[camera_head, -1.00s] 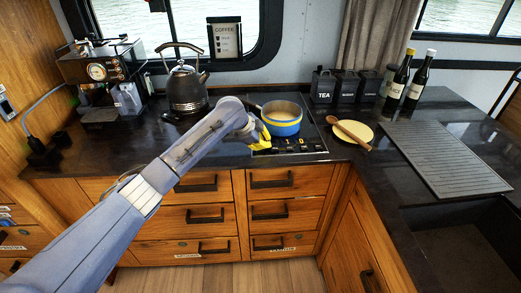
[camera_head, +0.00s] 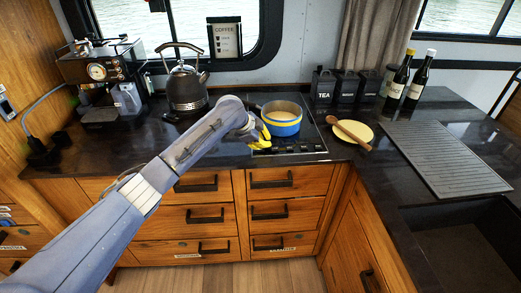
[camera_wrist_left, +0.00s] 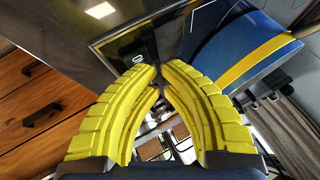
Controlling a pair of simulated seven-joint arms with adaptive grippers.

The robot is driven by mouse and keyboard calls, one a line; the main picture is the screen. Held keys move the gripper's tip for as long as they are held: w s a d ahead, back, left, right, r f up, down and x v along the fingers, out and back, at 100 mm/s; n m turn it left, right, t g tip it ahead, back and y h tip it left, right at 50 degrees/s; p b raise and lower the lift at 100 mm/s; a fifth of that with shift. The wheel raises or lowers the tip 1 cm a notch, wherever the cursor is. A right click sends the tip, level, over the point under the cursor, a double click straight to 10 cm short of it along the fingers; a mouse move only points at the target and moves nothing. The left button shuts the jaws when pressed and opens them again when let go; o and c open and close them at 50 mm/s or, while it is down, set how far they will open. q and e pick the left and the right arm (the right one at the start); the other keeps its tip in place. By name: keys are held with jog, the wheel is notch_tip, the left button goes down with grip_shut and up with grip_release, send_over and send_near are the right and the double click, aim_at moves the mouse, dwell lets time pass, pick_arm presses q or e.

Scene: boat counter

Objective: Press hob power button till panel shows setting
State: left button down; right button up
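The black hob (camera_head: 310,138) is set in the dark counter, with a strip of small controls (camera_head: 290,149) along its front edge. My left gripper (camera_head: 262,141) is over the front left corner of the hob, its yellow fingers pointing down. In the left wrist view, the fingers (camera_wrist_left: 158,72) are drawn together and hold nothing. Just beyond their tips is a dark panel with a small white ring mark (camera_wrist_left: 140,57). Whether the tips touch it I cannot tell. No readable setting shows on the strip. My right gripper is out of view.
A blue pot with a yellow band (camera_head: 283,118) stands on the hob, close to my left gripper; it also shows in the left wrist view (camera_wrist_left: 240,55). A black kettle (camera_head: 186,90) is left of the hob. A yellow plate with a wooden spoon (camera_head: 362,132) lies to the right.

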aim_at(264, 149)
pick_arm(q)
jog(key=shift+r, duration=0.45)
jog(key=shift+r, duration=0.15)
jog(key=shift+r, duration=2.35)
jog(key=shift+d, duration=0.1)
